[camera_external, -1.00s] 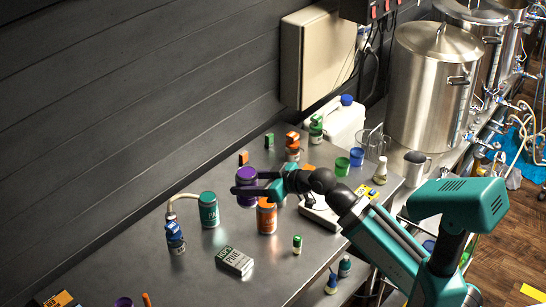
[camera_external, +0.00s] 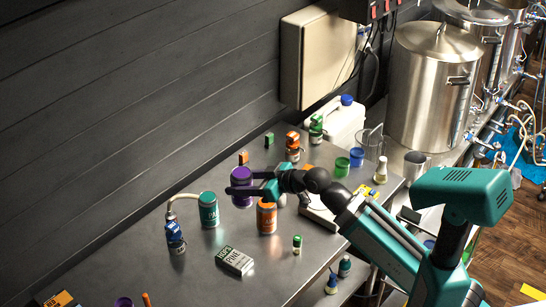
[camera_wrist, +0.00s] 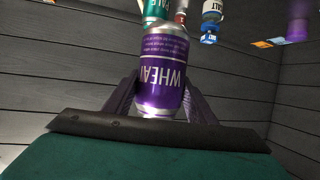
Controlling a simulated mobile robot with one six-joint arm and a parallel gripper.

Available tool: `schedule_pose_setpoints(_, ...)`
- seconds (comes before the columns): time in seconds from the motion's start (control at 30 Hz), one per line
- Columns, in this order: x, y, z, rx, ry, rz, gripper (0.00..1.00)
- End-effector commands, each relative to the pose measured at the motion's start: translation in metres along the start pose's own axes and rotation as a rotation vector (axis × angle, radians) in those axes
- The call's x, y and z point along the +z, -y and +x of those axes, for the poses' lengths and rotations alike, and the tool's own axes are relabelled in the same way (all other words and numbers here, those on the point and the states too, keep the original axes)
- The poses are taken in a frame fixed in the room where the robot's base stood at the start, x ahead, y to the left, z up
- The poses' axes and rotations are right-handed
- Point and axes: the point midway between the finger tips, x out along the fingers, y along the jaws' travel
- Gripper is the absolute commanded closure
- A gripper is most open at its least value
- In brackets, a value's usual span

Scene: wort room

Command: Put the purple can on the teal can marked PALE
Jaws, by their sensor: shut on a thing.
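The purple can (camera_external: 241,176) is held between the jaws of my gripper (camera_external: 243,190), over the back part of the table. In the wrist view the purple can (camera_wrist: 162,75) fills the space between the dark fingers and its WHEAT label appears upside down. The teal can (camera_external: 209,210) stands upright on the table, left of and nearer than my gripper; only part of its label shows. In the wrist view the teal can (camera_wrist: 156,10) shows partly behind the purple can.
An orange can (camera_external: 267,217) stands just right of and in front of my gripper. A HOPS PINE box (camera_external: 235,260) lies in front. The dark plank wall (camera_external: 130,100) is behind.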

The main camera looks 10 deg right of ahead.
Motion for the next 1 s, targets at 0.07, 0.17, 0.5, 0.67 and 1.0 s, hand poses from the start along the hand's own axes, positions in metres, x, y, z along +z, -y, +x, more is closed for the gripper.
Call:
schedule_pose_setpoints(0.07, -0.005, -0.001, 0.001, 0.0, -0.001, 0.0, 0.83)
schedule_pose_setpoints(0.17, -0.006, -0.001, 0.004, 0.0, -0.001, 0.0, 0.83)
schedule_pose_setpoints(0.5, -0.011, -0.004, 0.02, 0.0, 0.0, 0.001, 0.83)
schedule_pose_setpoints(0.67, -0.015, -0.006, 0.031, 0.001, 0.0, 0.0, 0.83)
schedule_pose_setpoints(1.0, -0.023, -0.013, 0.068, 0.001, -0.002, 0.001, 0.83)
